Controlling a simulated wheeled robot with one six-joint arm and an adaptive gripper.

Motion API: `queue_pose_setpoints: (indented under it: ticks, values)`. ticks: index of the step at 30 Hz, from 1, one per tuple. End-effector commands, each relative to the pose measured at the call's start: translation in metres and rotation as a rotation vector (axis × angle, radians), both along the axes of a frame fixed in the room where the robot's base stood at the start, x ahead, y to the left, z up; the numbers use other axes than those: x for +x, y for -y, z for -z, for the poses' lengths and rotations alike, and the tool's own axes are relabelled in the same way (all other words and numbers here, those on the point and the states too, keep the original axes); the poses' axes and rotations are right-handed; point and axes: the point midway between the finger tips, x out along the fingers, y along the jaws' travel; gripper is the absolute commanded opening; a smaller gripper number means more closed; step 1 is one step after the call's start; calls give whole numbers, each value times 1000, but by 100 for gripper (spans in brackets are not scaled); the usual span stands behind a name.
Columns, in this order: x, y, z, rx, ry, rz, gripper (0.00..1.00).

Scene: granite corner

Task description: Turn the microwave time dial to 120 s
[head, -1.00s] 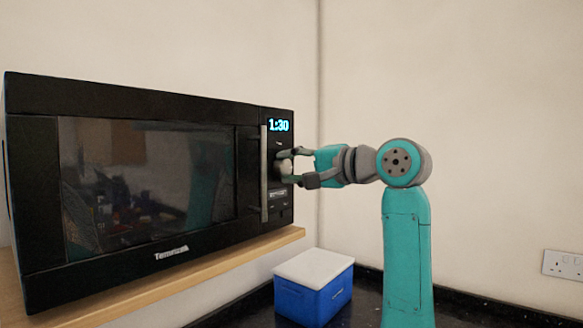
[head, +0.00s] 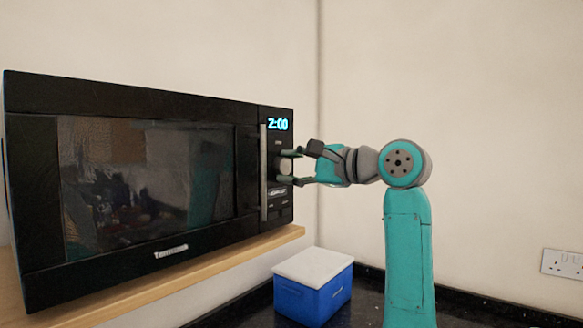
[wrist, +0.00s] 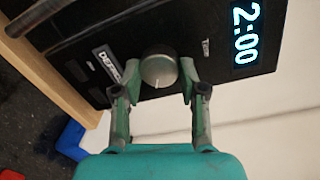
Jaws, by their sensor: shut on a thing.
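The black microwave (head: 150,95) stands on a wooden shelf with its door closed. Its display (head: 278,124) reads 2:00, and the same reading shows sideways in the wrist view (wrist: 245,33). The round silver-grey time dial (head: 284,166) is on the control panel below the display. In the wrist view the dial (wrist: 158,68) has a pale pointer line on its face. My gripper (head: 291,168) is shut on the dial, with one finger on each side of it. The fingers also show around the dial in the wrist view (wrist: 158,80).
The wooden shelf (head: 190,267) runs under the microwave. A blue box with a white lid (head: 313,285) stands on the dark counter below my arm. A wall socket (head: 565,264) is at the far right. Bare wall lies behind my arm.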

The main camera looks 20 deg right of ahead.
Motion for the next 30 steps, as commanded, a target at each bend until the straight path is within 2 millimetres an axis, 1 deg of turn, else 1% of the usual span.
queue_pose_setpoints:
  ticks: [11, 12, 14, 24, 26, 30]
  values:
    - [1, 1, 0, 2, -2, 1, 7]
    - [1, 1, 0, 2, -2, 2, 52]
    - [0, 1, 0, 2, -2, 1, 67]
    - [-1, 1, 0, 1, -1, 1, 67]
    - [-3, 4, 0, 2, -1, 1, 67]
    - [-17, 15, -2, 3, 0, 4, 67]
